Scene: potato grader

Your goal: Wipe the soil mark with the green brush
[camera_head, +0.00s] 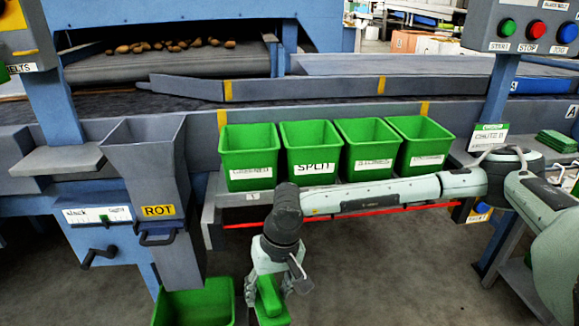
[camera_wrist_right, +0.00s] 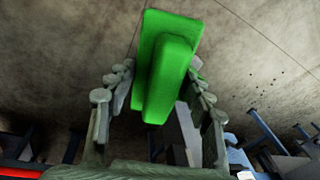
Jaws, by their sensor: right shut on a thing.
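My right gripper (camera_head: 272,290) is shut on the green brush (camera_head: 268,303) and holds it low, in front of the grader and above the concrete floor. In the right wrist view the brush (camera_wrist_right: 170,50) is a green block with a raised narrower part, between the two grey fingers of the gripper (camera_wrist_right: 155,82). The brush's far end sticks out past the fingertips. A scatter of small dark specks (camera_wrist_right: 262,85) lies on the floor to the right of the brush, apart from it; I cannot tell whether it is the soil mark. My left gripper is not in view.
Several green bins, one labelled SPLIT (camera_head: 313,148), stand on the shelf behind my right arm. A grey ROT chute (camera_head: 150,175) stands left, with a green crate (camera_head: 195,303) below it beside the gripper. Open floor (camera_head: 390,280) lies right of the gripper.

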